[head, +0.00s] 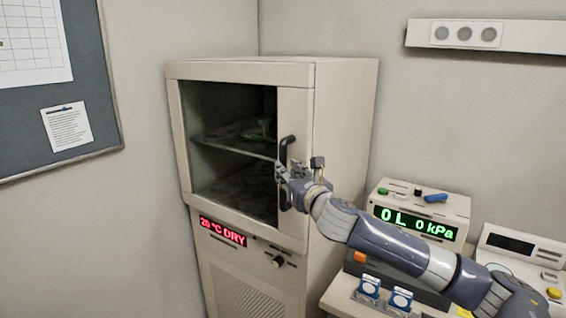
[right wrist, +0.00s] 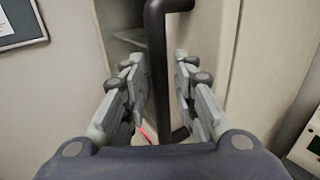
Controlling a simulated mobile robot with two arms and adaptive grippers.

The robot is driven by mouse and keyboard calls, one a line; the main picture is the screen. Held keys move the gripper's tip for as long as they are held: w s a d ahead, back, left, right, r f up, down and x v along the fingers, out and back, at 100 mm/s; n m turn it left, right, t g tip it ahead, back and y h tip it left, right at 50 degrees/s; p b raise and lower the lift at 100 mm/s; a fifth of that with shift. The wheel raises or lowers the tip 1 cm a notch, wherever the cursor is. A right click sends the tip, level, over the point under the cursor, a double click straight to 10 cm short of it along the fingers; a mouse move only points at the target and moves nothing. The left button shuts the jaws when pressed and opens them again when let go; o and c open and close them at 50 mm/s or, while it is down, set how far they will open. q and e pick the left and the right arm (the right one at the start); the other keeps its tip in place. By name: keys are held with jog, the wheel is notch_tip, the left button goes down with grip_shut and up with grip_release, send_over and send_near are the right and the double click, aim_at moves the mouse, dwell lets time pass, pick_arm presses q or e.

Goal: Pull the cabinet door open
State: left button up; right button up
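The cabinet (head: 345,120) is cream-coloured and stands in the corner. Its door (head: 294,105) has a cream frame around a dark window and looks closed. A black vertical bar handle (head: 287,150) is on the door's right side; it also shows in the right wrist view (right wrist: 157,60). My right gripper (head: 281,174) is at the handle. In the right wrist view my right gripper (right wrist: 158,75) has its fingers apart, one on each side of the bar, with gaps visible. My left gripper is not in view.
Inside the cabinet is a shelf (head: 222,143) with a green object (head: 262,129). A red "20 °C DRY" display (head: 222,231) is below the door. At right, a bench holds a pressure display box (head: 420,212) and another instrument (head: 520,250).

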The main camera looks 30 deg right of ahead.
jog(key=shift+w+d+p, duration=0.15)
jog(key=shift+w+p, duration=0.05)
jog(key=shift+w, duration=0.7)
jog(key=shift+w+d+p, duration=0.15)
jog(key=shift+w, duration=0.75)
grip_shut()
